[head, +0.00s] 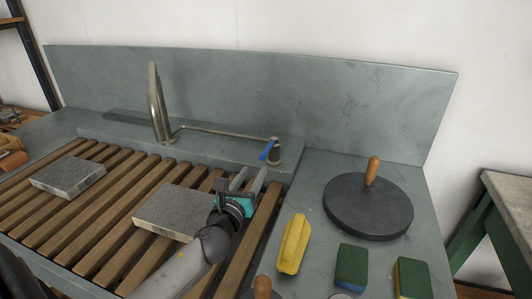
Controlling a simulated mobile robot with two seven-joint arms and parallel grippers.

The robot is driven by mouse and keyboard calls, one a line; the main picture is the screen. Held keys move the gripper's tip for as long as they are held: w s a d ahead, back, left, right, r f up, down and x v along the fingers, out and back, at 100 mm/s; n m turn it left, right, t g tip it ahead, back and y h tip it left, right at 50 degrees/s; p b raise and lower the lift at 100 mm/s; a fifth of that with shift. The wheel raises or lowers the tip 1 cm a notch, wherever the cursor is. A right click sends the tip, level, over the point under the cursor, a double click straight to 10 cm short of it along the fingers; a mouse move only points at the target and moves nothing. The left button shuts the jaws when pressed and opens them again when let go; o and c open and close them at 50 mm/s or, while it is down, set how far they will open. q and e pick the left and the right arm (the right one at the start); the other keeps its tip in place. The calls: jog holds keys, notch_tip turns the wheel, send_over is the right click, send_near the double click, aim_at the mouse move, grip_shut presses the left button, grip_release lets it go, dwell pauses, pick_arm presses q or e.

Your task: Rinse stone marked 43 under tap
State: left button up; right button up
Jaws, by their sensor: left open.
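Two grey stone slabs lie on the wooden slats: one at the left (66,175) with a small dark mark on its side, one nearer the middle (170,211). I cannot read a number on either. The metal tap (157,108) rises behind the slats. A thin pipe links it to a valve with a blue lever (267,151). My left gripper (249,178) is open and empty, just in front of the blue lever and beside the right end of the middle stone, partly hiding it. My right gripper is not in view.
The slatted rack (115,165) spans the sink. On the grey counter (305,185) at the right are a round dark disc with a wooden knob (367,208), a yellow object (293,244) and two green-topped sponges (351,266). A tall grey splashback (250,95) stands behind.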

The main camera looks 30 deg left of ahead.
aim_at(266, 150)
pick_arm(q)
jog(key=b+x, duration=0.1)
jog(key=x, duration=0.8)
jog(key=shift+w+a+b, duration=0.1)
jog(key=shift+w+b, duration=0.2)
jog(key=shift+w, duration=0.05)
jog(key=shift+x, duration=0.85)
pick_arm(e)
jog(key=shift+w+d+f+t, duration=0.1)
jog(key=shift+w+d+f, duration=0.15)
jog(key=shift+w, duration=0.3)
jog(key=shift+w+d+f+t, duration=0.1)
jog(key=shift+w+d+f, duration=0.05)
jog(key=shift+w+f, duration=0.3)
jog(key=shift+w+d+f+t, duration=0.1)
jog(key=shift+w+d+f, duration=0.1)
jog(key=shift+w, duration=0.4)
pick_arm(q)
grip_shut()
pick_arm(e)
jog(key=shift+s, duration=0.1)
